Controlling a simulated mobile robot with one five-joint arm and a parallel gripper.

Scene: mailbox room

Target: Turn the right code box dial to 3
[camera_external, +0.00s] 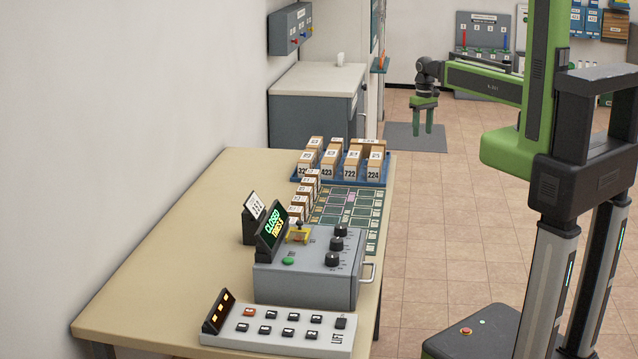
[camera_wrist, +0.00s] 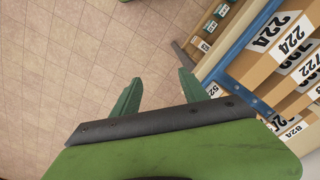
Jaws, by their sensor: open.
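The grey code box (camera_external: 300,277) sits on the table in the external view. Three black dials show on its top: a far one (camera_external: 340,230), a middle one (camera_external: 336,243) and a near one (camera_external: 332,259). Their settings are too small to read. A green button (camera_external: 288,261), a yellow piece and a tilted screen reading "CLOSED" (camera_external: 271,229) are on the box too. My gripper (camera_external: 424,130) hangs beyond the table's far right side, well away from the box. In the wrist view, my gripper (camera_wrist: 158,90) is open and empty over the tiled floor.
The table (camera_external: 160,260) also bears a keypad panel (camera_external: 280,328) in front, a green grid mat (camera_external: 372,225) and numbered boxes in a blue tray (camera_external: 380,182). The tray's edge (camera_wrist: 236,48) is right of my gripper in the wrist view.

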